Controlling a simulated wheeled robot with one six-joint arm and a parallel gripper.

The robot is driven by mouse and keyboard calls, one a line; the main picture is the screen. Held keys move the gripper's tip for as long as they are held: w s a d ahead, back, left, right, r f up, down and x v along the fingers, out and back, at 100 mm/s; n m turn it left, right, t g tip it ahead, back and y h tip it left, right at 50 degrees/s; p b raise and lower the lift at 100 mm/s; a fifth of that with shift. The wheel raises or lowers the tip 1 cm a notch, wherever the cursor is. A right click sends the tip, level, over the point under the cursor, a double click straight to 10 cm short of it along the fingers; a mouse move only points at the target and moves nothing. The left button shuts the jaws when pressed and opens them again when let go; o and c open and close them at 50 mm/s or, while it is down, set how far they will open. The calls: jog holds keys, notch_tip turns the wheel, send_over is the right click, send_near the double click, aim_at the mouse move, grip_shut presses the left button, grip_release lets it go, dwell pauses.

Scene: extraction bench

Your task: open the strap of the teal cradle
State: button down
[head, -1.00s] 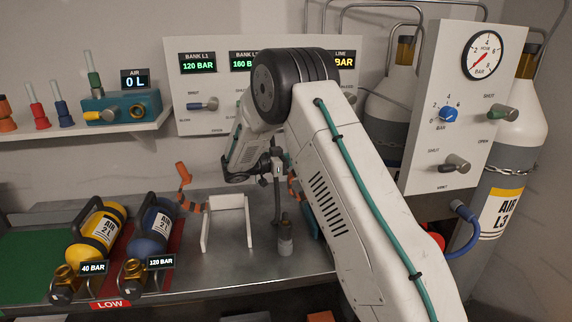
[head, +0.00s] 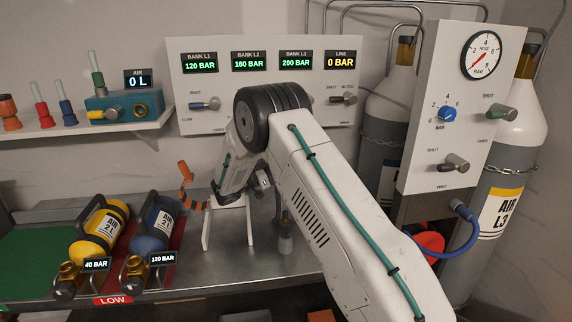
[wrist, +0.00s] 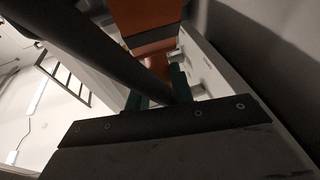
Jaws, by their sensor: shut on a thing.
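In the wrist view my gripper (wrist: 156,90) is shut, with dark green pads on either side, and an orange strap (wrist: 150,14) with a grey band runs up from between them. A dark bar crosses in front and hides part of the grip. In the head view my arm hides the teal cradle and the strap's far end. My gripper (head: 262,181) shows only in part there, above the bench. A pale cradle (head: 206,232) stands left of it, with a raised orange strap (head: 184,172) at its left side.
A small grey fitting (head: 285,244) stands on the bench close to my arm. A yellow cylinder (head: 84,249) and a blue cylinder (head: 147,246) lie at the left. A wall panel (head: 183,62) stands behind and a gauge panel (head: 422,150) at the right. The bench's front middle is clear.

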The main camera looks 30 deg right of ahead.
jog(key=shift+a+f, duration=0.1)
jog(key=shift+f, duration=0.1)
jog(key=c, duration=1.2)
grip_release()
jog(key=shift+a, duration=0.1)
jog(key=shift+c, duration=0.2)
jog(key=shift+r, duration=0.1)
jog(key=v, duration=0.7)
jog(key=shift+a, duration=0.35)
